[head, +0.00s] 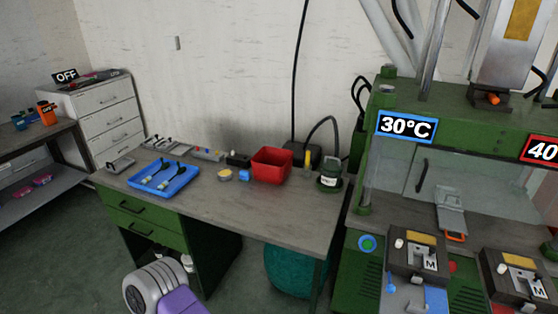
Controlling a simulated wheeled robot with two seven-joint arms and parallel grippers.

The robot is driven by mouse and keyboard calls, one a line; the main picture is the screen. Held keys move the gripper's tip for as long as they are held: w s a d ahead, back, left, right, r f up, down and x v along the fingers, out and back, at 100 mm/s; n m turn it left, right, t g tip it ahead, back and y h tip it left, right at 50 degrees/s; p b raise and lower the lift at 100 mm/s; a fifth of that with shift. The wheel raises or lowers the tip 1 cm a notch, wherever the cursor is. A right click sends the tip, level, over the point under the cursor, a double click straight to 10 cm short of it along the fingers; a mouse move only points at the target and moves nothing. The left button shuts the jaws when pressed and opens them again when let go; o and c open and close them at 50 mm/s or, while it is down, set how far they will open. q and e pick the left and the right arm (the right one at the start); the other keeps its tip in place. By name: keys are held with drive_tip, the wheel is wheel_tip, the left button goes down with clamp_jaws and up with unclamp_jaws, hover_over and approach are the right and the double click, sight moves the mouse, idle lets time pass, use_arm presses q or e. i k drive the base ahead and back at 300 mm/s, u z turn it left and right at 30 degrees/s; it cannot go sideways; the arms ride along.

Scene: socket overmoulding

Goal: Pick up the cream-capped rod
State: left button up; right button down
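Two small cream knobs look like rod caps: one cream cap (399,243) is on the left mould block (411,262) at the front of the green press, and another cream cap (502,268) is on the right mould block (519,282). Any rods below the caps are hidden, so I cannot tell which is the cream-capped rod. Both blocks carry a yellow plate and an M label. A grey and purple part of my own arm shows at the bottom left. Neither gripper is in view.
A grey-topped bench (285,205) holds a blue tray (163,192) with dark-handled tools, a red bin (272,165) and a dark green container (330,174). The front right of the bench top is clear. The press (458,127) shows 30°C. A teal bin (288,272) stands under the bench.

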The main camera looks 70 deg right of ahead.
sight(399, 242)
drive_tip(key=z, duration=5.95)
drive_tip(key=i, duration=1.75)
drive_tip(key=u, duration=1.4)
